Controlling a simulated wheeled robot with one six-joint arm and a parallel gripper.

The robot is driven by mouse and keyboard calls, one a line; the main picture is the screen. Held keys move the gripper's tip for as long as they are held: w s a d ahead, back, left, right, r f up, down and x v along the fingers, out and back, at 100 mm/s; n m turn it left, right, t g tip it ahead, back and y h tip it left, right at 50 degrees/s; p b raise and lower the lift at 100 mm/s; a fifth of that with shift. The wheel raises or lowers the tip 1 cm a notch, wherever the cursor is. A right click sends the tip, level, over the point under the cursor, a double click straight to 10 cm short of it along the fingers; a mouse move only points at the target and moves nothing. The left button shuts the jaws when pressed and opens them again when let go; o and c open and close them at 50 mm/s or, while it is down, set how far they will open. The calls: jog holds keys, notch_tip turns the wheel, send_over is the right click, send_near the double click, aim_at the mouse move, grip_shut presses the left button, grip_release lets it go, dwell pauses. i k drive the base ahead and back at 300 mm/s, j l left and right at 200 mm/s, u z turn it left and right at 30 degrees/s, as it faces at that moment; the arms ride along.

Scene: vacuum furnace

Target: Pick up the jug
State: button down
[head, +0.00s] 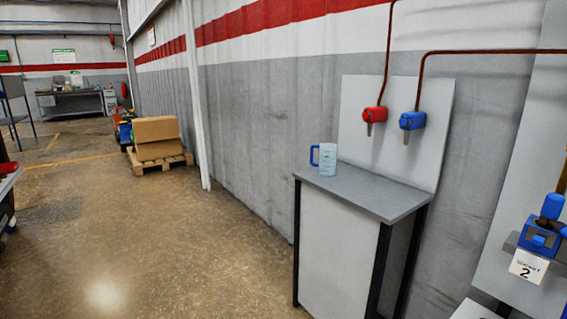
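The jug (327,160) is pale blue and see-through, with a dark blue handle on its left side. It stands upright on the grey top of a narrow cabinet (376,192), near the back left corner of that top. Nothing is touching the jug. My gripper is not in the head view.
A red tap (374,114) and a blue tap (411,121) hang from pipes above the cabinet, right of the jug. A blue device (541,236) is at the right edge. Cardboard boxes (156,130) sit on a pallet further back. The floor left of the cabinet is clear.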

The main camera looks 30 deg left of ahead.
aim_at(327, 165)
jog(key=u, duration=1.05)
